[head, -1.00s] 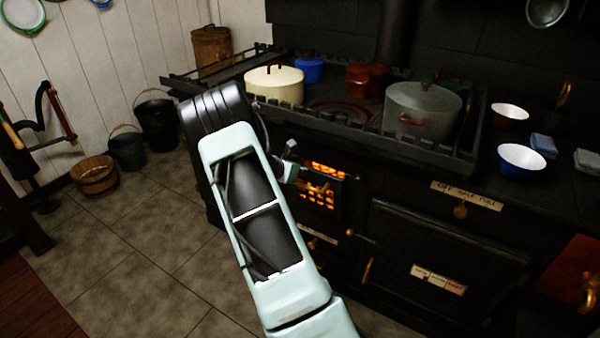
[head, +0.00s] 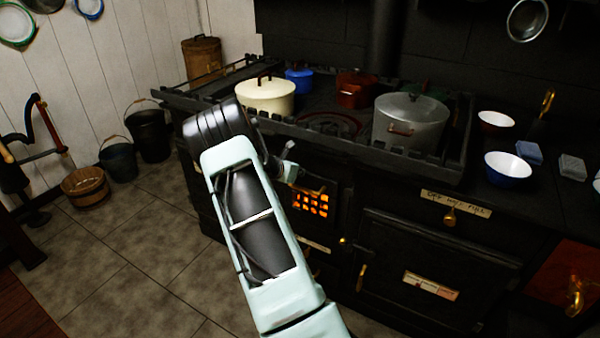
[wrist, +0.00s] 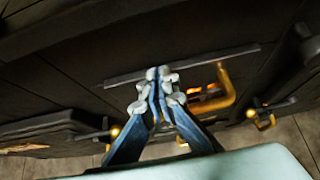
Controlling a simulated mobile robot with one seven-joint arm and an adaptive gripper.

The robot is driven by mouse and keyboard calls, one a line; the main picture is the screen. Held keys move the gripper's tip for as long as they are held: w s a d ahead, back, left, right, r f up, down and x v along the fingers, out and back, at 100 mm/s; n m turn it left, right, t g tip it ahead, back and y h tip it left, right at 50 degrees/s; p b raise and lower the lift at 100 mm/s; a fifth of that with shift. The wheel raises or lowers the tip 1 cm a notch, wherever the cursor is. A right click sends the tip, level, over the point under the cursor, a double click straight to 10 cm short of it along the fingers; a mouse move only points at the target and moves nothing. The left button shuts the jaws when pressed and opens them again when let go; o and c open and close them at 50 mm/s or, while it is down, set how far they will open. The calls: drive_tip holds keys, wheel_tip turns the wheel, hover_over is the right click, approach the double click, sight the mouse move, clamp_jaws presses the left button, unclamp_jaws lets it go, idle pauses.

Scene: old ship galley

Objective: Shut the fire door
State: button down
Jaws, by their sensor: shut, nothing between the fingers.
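The fire door (head: 328,205) is a dark panel on the front of the black range, with orange glow showing through its grate bars. In the head view it looks close to flush with the range front; I cannot tell whether it is fully shut. In the wrist view its brass handle (wrist: 231,88) stands out, with a little glow beside it. My gripper (wrist: 157,76) is shut and empty, its fingertips at the door's long edge just left of the handle; contact is unclear. In the head view my gripper (head: 290,172) is partly hidden by my arm, at the door's upper left.
The range top (head: 340,148) has a rail and carries a cream pot (head: 265,97), a red pot (head: 355,92) and a grey pot (head: 408,125). A larger oven door (head: 430,262) is at the right. Buckets stand at the left wall; the tiled floor (head: 130,235) is open.

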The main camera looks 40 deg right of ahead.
drive_tip(key=v, duration=1.1)
